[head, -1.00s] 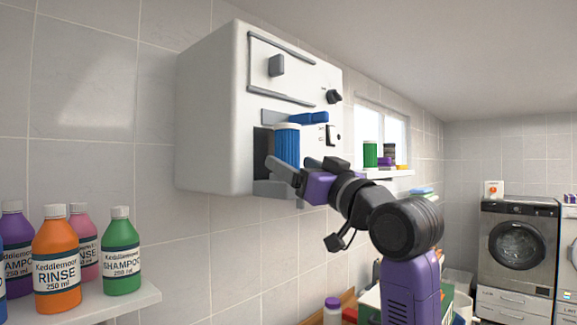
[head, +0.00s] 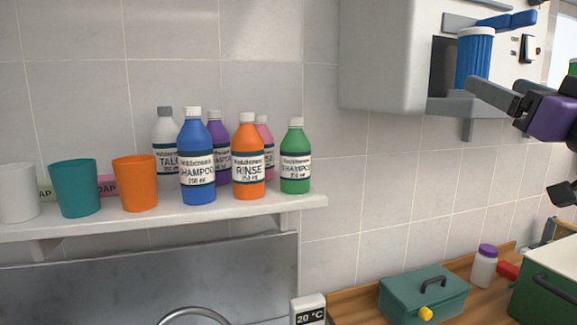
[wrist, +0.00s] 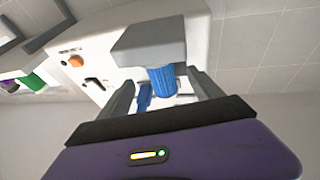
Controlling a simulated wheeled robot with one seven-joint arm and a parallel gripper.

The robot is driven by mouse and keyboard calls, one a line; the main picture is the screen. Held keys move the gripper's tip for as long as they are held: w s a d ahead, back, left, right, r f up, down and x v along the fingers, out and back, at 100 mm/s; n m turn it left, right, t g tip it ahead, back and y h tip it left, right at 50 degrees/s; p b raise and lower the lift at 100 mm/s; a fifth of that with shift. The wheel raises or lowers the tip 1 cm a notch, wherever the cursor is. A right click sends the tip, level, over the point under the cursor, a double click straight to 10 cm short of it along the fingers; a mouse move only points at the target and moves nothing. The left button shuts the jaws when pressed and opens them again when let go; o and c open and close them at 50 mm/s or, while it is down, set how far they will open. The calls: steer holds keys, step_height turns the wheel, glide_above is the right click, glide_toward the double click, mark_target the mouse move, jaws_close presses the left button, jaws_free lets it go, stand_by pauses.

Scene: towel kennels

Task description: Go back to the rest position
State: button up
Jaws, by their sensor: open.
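My gripper (head: 497,97) is at the right of the head view, in front of the white wall-mounted unit (head: 382,55). Its fingers are apart, and in the wrist view (wrist: 160,100) they reach toward the unit on either side of a blue ribbed cup (wrist: 165,80). In the head view the blue cup (head: 474,58) stands upright in the unit's recess on a grey ledge (head: 462,106). The gap between fingers and cup is hard to judge. Part of my arm is cut off by the right edge.
A white shelf (head: 300,203) holds several bottles, a teal cup (head: 75,188), an orange cup (head: 135,183) and a white cup (head: 18,193). Below the unit, a wooden counter (head: 345,305) bears a green toolbox (head: 423,293) and a white jar (head: 484,267). Wall between shelf and unit is clear.

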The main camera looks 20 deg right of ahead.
step_height(320, 180, up, 4)
steer(key=s+t+h, duration=0.1)
steer(key=s+t, duration=0.1)
steer(key=s, duration=0.1)
steer(key=s+a+f+m+g+h, duration=0.1)
steer(key=s+a+f, duration=0.15)
steer(key=f, duration=0.95)
steer(key=s+a+f+m+h, duration=0.15)
steer(key=a+f, duration=0.25)
steer(key=f, duration=0.8)
steer(key=s+a+f+m+g+h, duration=0.1)
steer(key=a+f, duration=0.2)
steer(key=f, duration=0.8)
steer(key=s+a+f+n+g+y, duration=0.2)
steer(key=s+a+f, duration=0.5)
steer(key=s+f, duration=0.4)
steer(key=s+a+f+n+g+y, duration=0.3)
steer(key=s+a+f+y, duration=0.3)
steer(key=s+f, duration=0.5)
steer(key=s+a+g, duration=0.1)
steer(key=s, duration=0.2)
steer(key=shift+a+g, duration=0.15)
steer(key=shift+g, duration=0.25)
